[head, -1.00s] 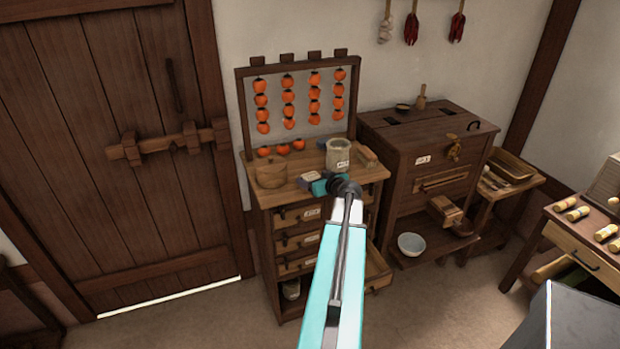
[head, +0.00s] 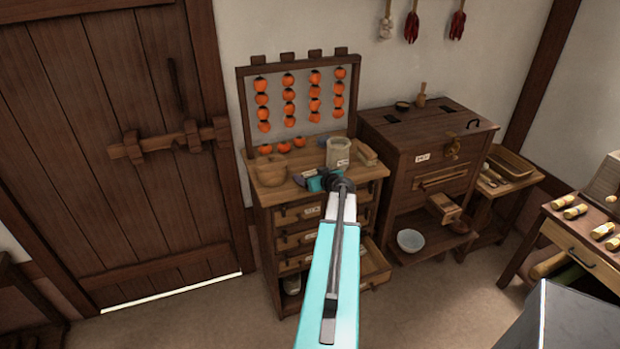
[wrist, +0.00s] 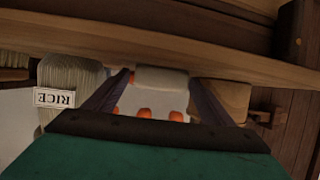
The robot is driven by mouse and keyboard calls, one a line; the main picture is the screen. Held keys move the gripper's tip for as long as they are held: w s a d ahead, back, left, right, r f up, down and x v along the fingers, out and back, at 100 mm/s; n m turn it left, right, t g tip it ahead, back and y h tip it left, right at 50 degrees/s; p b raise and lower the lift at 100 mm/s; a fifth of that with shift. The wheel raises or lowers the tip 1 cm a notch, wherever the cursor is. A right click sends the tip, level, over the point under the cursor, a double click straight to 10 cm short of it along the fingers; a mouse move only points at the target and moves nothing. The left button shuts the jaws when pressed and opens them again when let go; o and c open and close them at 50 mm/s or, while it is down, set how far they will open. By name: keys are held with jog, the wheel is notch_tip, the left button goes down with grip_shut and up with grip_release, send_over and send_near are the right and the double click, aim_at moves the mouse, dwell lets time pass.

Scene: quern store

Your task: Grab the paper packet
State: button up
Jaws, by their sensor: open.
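A pale, whitish block, which looks like the paper packet (wrist: 160,77), lies on the wooden cabinet top in the upside-down wrist view. My gripper (wrist: 160,85) is open, with one dark finger on each side of it. I cannot tell whether either finger touches it. In the head view my gripper (head: 306,180) is low over the front of the cabinet top (head: 284,191). The packet cannot be made out there; the gripper and wrist cover that spot.
A jar labelled RICE (head: 338,152) and a wooden bowl (head: 270,172) stand close on either side. Loose persimmons (head: 284,148) lie behind, below a hanging rack. A drawer (head: 375,266) is pulled out at the cabinet's lower right. A mill cabinet (head: 425,150) stands at right.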

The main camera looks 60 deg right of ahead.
jog(key=shift+c, duration=0.3)
jog(key=c, duration=1.1)
jog(key=shift+r, duration=0.15)
